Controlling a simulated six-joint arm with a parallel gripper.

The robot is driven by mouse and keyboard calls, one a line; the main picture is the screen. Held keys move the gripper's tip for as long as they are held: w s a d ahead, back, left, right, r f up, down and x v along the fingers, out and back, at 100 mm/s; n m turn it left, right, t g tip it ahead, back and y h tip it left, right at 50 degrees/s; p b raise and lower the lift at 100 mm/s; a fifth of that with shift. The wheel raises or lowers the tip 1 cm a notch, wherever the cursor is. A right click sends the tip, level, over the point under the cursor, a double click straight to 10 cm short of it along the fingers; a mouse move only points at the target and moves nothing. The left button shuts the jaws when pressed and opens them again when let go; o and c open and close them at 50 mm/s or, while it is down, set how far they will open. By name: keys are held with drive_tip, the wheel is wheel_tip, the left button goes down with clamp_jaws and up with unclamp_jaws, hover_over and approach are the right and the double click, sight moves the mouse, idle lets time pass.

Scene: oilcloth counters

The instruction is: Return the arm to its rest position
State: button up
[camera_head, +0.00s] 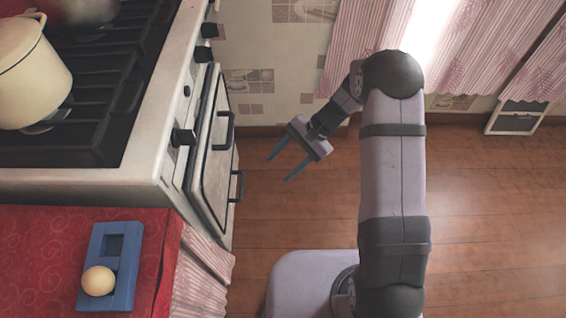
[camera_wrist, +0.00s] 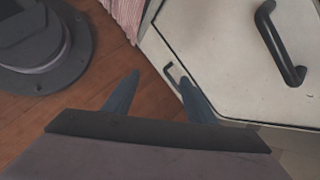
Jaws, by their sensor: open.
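My gripper (camera_head: 279,168) hangs in the air over the wooden floor, to the right of the stove front, in the head view. Its two blue-grey fingers are spread apart with nothing between them. In the wrist view the gripper (camera_wrist: 158,92) is also open and empty, with floor and the stove's lower front behind the fingers. My arm rises from its base and bends at the top, and the gripper points down and left.
The stove (camera_head: 165,140) carries a cream pot (camera_head: 28,80). Its oven door handle (camera_head: 224,130) sticks out towards my gripper. On the red oilcloth counter (camera_head: 40,250), an egg (camera_head: 98,281) sits in the front part of a blue two-compartment holder (camera_head: 124,285). Open floor (camera_head: 480,200) lies to the right.

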idle(0.4)
drive_tip(key=s+d+f+n+g+h, duration=0.2)
drive_tip(key=s+d+f+n+h, duration=0.2)
drive_tip(key=s+d, duration=0.6)
drive_tip(key=s+d+r+n+t+h, duration=0.1)
drive_tip(key=s+d+r+n+h, duration=0.3)
drive_tip(key=s+r, duration=0.55)
drive_tip(key=w+r+t+p, duration=0.3)
drive_tip(key=r+p, duration=2.6)
drive_tip(key=r, duration=0.6)
drive_tip(key=shift+d+n+y, duration=0.25)
drive_tip(key=shift+n+y, duration=0.05)
drive_tip(key=shift+y, duration=0.1)
